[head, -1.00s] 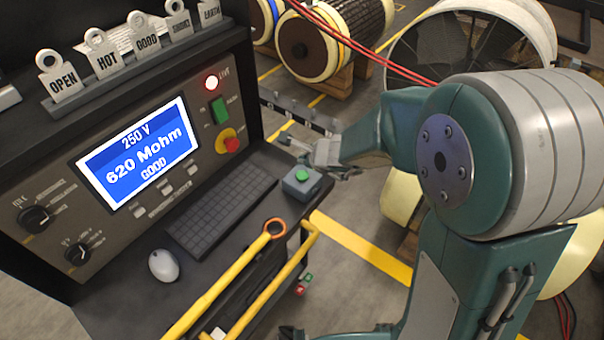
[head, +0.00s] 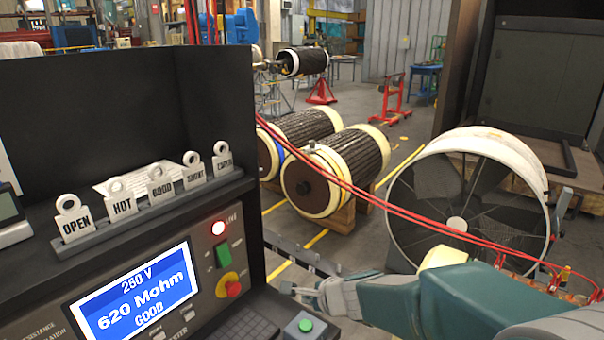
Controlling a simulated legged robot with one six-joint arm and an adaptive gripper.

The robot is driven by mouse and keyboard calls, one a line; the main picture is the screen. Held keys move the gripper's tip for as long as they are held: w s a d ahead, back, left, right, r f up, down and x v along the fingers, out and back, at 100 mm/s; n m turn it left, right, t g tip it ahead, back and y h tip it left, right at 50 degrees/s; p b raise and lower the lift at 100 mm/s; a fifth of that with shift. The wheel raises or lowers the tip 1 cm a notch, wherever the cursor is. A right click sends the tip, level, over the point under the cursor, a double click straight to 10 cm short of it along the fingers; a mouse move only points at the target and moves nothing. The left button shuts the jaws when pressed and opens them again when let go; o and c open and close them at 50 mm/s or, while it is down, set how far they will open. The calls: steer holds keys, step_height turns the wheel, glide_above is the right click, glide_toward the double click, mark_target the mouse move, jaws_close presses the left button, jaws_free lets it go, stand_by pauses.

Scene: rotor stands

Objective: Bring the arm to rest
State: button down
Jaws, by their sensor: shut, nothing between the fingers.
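My arm (head: 440,298) is teal and grey and enters the head view from the lower right, stretching left toward the test console. My gripper (head: 302,291) is at its left end, small and partly blurred against the dark floor. It is shut with nothing seen in it. It is close above and behind a small grey box with a green button (head: 306,326), at the right edge of the console desk; I cannot tell the exact gap between them.
The console screen (head: 133,294) reads 250 V, 620 Mohm, GOOD. Labelled tags (head: 122,204) stand on its shelf. Red cables (head: 345,187) run across to the right, past a large fan ring (head: 480,140). Wound rotors (head: 335,170) rest on wooden blocks. Open floor (head: 400,150) lies behind.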

steer(key=s+d+r+n+h, duration=0.2)
steer(key=s+d+r+n, duration=0.1)
steer(key=s, duration=0.4)
steer(key=s+d+r+n+g+h, duration=0.1)
steer(key=s+d+r+n+h, duration=0.1)
steer(key=s+d+n, duration=0.4)
steer(key=s+d+r+n+g+h, duration=0.1)
steer(key=s+d+r+n+h, duration=0.1)
steer(key=s+d+n, duration=0.3)
steer(key=s+r+n, duration=0.1)
steer(key=s+n, duration=0.2)
steer(key=s, duration=0.2)
steer(key=shift+r, duration=0.35)
steer(key=shift+w+a, duration=0.1)
